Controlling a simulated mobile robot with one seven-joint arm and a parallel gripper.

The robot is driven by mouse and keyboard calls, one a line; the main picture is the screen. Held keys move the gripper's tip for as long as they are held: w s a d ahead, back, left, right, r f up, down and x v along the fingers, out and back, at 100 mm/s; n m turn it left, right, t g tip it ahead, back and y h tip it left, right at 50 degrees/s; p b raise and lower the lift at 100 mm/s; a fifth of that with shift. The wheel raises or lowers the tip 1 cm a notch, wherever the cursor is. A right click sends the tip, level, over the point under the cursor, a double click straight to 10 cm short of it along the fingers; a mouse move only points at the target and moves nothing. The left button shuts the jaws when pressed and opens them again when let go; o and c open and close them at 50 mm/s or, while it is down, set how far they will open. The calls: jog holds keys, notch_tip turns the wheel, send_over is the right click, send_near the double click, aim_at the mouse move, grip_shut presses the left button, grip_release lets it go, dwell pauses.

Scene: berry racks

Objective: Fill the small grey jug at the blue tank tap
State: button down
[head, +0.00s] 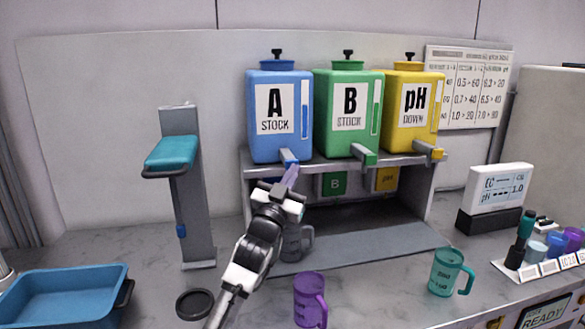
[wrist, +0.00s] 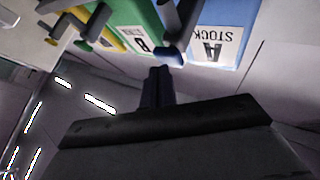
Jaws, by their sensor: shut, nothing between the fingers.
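The small grey jug (head: 305,243) stands upright below the blue tank (head: 280,142), partly hidden behind my arm. I cannot see its inside or whether liquid is in it. The blue tank is marked A STOCK, and its tap (head: 289,157) sticks out over the shelf edge, above the jug. My gripper (head: 291,176) is shut and empty, its fingertips just below the tap. In the wrist view the blue tank (wrist: 228,18) appears upside down, with the tap end (wrist: 172,57) just beyond my shut fingers (wrist: 158,74). I cannot tell whether they touch it.
A green tank (head: 348,142) and a yellow tank (head: 405,140) stand to the right. A purple jug (head: 309,301) and a teal jug (head: 446,273) stand in front. A blue tub (head: 60,285), dark round dish (head: 194,304) and grey post stand (head: 183,225) are at left.

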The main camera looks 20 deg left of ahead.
jog(key=shift+w+a, duration=0.25)
jog(key=shift+w, duration=0.1)
dwell(2.1)
jog(key=shift+b, duration=0.3)
jog(key=shift+s+d+b, duration=0.4)
jog(key=shift+s+d, duration=0.15)
jog(key=shift+s, duration=0.25)
jog(key=s+d, duration=0.1)
jog(key=s+d+b, duration=0.1)
jog(key=s, duration=0.2)
jog(key=shift+s+d+b, duration=0.1)
jog(key=shift+d+b, duration=0.3)
